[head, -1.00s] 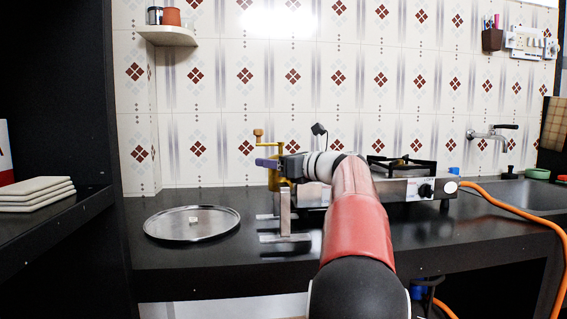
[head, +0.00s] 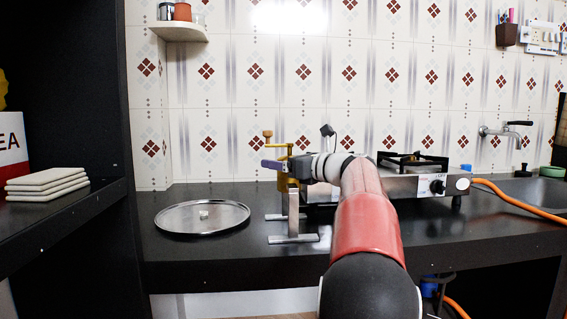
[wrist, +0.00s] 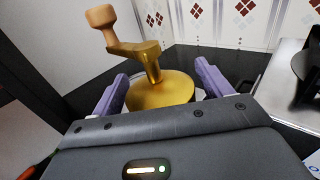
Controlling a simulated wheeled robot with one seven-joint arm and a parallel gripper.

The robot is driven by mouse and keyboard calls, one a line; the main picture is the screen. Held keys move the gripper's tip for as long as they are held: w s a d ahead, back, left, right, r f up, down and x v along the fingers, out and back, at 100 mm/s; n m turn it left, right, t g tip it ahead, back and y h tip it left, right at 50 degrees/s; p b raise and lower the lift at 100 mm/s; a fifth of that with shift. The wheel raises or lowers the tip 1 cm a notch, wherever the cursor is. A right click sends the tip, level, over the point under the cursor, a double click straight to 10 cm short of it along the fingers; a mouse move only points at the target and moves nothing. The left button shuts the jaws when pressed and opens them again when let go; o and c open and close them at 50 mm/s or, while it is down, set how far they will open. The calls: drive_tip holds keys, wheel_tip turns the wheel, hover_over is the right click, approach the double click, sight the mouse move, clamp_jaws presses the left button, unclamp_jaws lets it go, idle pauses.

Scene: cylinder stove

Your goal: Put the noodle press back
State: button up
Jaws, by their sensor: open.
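The noodle press (head: 285,176) is brass-coloured with a crank and a wooden knob. It stands upright at the counter's middle in the head view, partly behind my gripper. In the wrist view, the press (wrist: 160,92) shows its round gold top and its crank pointing up and left. My gripper (head: 272,165) is at the press's upper part. Its purple fingers (wrist: 162,86) are open, one on each side of the round top. Whether they touch it I cannot tell.
A silver post with flat feet (head: 293,239) stands just below the press. A round steel tray (head: 180,219) with a small pale piece lies to the left. A gas stove (head: 430,187) stands close on the right. White tiles (head: 47,181) are stacked on the left shelf.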

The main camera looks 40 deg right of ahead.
drive_tip(key=shift+r, duration=0.1)
drive_tip(key=shift+s+d, duration=0.1)
drive_tip(key=shift+s, duration=0.1)
drive_tip(key=v, duration=1.1)
drive_tip(key=shift+s, duration=0.3)
drive_tip(key=shift+d, duration=0.1)
